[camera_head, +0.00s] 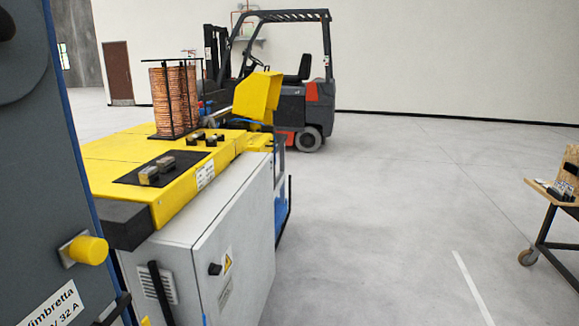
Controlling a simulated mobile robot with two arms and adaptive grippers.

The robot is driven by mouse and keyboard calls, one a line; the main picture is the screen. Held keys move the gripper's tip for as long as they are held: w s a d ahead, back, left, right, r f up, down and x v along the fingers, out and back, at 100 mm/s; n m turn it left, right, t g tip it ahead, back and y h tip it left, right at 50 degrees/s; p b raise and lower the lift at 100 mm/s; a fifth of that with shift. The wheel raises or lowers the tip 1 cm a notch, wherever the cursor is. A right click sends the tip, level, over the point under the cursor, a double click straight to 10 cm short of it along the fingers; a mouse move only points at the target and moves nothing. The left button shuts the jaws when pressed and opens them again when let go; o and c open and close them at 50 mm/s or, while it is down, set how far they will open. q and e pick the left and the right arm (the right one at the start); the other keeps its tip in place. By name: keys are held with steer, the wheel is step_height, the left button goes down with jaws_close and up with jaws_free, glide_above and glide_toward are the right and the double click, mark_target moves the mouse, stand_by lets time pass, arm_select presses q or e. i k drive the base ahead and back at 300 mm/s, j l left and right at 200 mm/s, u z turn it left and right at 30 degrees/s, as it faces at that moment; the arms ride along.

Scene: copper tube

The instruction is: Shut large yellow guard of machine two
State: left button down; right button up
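A machine with a yellow top (103,151) and a grey cabinet (225,225) stands left of centre. At its far right end a yellow box-shaped guard (258,96) sticks up above the yellow top, tilted, and looks raised. I cannot tell whether it is the large guard of machine two, and its hinge side is hard to see. Neither of my grippers is in view.
A grey panel with a yellow knob (88,249) blocks the near left. A wheeled wooden cart (555,205) is at the right edge. The floor between is clear.

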mark_target(261, 89)
steer(key=i+l+z, duration=0.35)
steer(key=i, duration=0.55)
steer(key=i+z, duration=0.35)
steer(key=i, duration=2.6)
